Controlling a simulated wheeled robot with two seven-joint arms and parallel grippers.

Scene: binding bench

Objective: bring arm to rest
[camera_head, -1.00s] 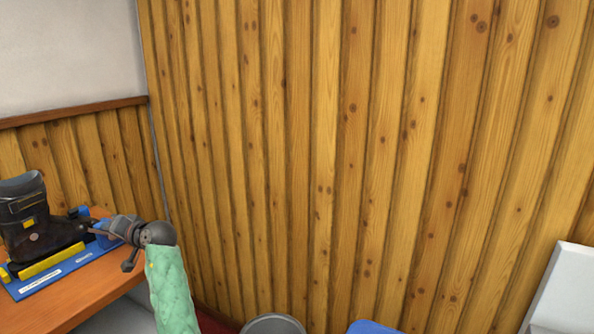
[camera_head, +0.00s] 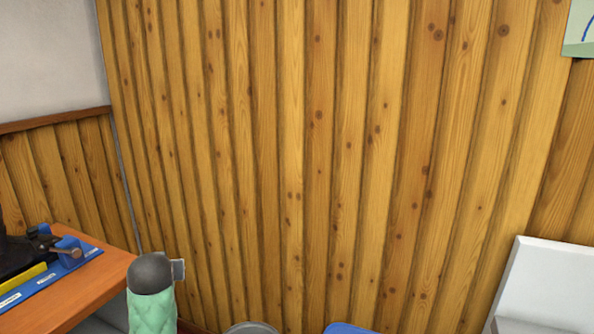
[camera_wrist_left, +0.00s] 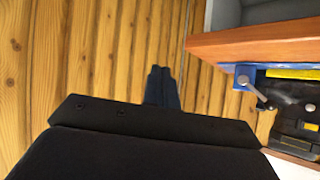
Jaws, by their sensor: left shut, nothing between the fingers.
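My left arm, in a green padded sleeve (camera_head: 152,312) with a dark grey wrist joint, stands upright at the lower left of the head view, just right of the bench (camera_head: 95,290). The gripper's fingers are not clearly seen there. In the left wrist view my left gripper (camera_wrist_left: 162,74) shows as two dark fingers close together, shut and empty. It points toward the wood-panelled wall and is beside the bench, apart from it. My right gripper is in neither view.
A grey round rim (camera_head: 250,328) and a blue object (camera_head: 350,328) show at the bottom. A white panel (camera_head: 545,285) stands at right.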

